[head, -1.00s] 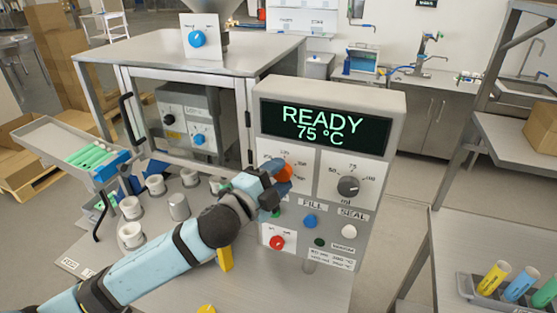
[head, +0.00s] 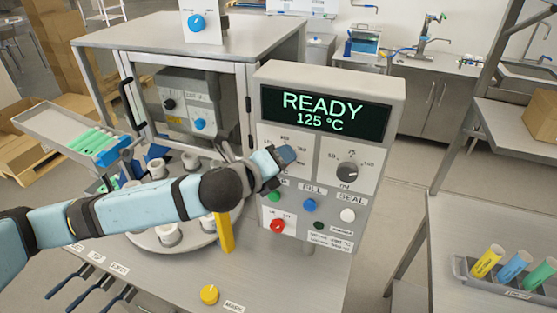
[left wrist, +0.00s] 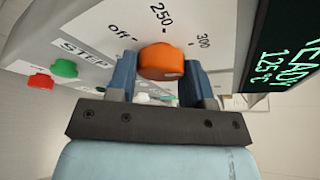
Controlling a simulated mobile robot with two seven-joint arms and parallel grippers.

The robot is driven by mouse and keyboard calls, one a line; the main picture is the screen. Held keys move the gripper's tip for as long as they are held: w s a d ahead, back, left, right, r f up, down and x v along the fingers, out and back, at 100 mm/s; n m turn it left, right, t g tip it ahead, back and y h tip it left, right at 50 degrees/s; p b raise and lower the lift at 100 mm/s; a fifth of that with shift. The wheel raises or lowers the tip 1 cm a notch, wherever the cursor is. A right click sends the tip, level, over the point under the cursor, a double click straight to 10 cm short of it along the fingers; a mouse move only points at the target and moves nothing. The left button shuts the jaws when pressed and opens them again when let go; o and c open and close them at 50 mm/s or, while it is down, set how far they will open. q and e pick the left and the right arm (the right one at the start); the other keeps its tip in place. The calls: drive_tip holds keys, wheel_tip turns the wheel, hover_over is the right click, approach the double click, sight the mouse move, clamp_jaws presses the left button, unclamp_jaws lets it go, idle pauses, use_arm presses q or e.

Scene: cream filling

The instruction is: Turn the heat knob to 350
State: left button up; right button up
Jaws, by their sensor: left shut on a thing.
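The orange heat knob (left wrist: 161,62) shows in the left wrist view, with off, 250 and 300 marks around it. My left gripper (left wrist: 158,75) is shut on it, one blue finger on each side. In the head view my left gripper (head: 283,157) is at the panel's left dial and hides the knob. The control panel's display (head: 324,111) reads READY and 125 °C. The knob's exact pointer position cannot be told. My right gripper is not in view.
A grey ml knob (head: 347,172) is right of the gripper. Below are green, blue (head: 309,206) and white (head: 347,215) buttons and a red knob (head: 278,226). A turntable with white cups (head: 168,235) and a yellow post (head: 225,232) stand near my left arm.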

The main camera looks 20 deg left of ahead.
use_arm(q)
drive_tip(key=shift+d+m+g+y, duration=0.1)
drive_tip(key=shift+m+g+y, duration=0.15)
drive_tip(key=shift+m+y, duration=1.2)
drive_tip(key=shift+m+g+y, duration=0.25)
drive_tip(key=shift+m+y, duration=0.5)
drive_tip(key=shift+m, duration=1.4)
drive_tip(key=o, duration=0.9)
